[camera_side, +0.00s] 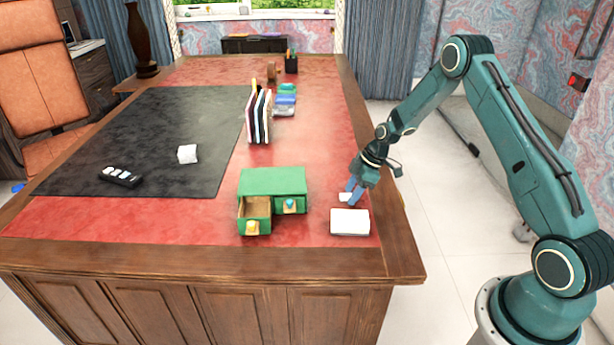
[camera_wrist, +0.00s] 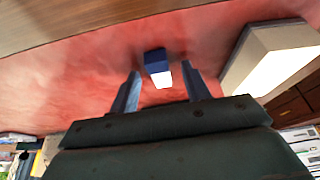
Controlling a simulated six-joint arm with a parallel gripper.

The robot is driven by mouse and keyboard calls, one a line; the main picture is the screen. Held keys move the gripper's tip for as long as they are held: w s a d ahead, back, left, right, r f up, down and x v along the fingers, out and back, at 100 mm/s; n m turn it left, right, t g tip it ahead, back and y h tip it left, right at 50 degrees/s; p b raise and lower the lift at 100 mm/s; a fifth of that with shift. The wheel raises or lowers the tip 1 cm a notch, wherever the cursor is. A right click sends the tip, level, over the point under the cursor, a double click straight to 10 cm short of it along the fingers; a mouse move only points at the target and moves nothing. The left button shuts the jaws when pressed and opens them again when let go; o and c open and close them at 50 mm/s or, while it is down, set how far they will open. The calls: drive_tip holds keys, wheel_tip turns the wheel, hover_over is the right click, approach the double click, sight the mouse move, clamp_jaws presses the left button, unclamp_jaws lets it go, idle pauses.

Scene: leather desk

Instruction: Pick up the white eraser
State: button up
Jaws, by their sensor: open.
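The white eraser (camera_wrist: 163,79) has a dark blue sleeve and a white end. It lies on the red leather in the wrist view, between and slightly beyond the tips of my gripper (camera_wrist: 161,80). The white end faces my gripper. In the side view only a small white part of the eraser (camera_side: 344,197) shows, beside the blue fingers of my gripper (camera_side: 352,188). My gripper is open, one finger to each side of the eraser, with gaps visible. I cannot tell how high the fingertips are above the desk.
A white box (camera_side: 349,222) stands close by; it also shows at right in the wrist view (camera_wrist: 268,58). A green drawer unit (camera_side: 272,182) with an open drawer is to the left. Farther off are upright books (camera_side: 258,117), a white block (camera_side: 187,154) and a remote (camera_side: 120,177).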

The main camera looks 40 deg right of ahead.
drive_tip(key=shift+c, duration=0.2)
clamp_jaws()
drive_tip(key=shift+r, duration=0.1)
wheel_tip(320, 180, up, 20)
idle(0.8)
idle(0.3)
drive_tip(key=c, duration=0.8)
unclamp_jaws()
drive_tip(key=shift+c, duration=0.7)
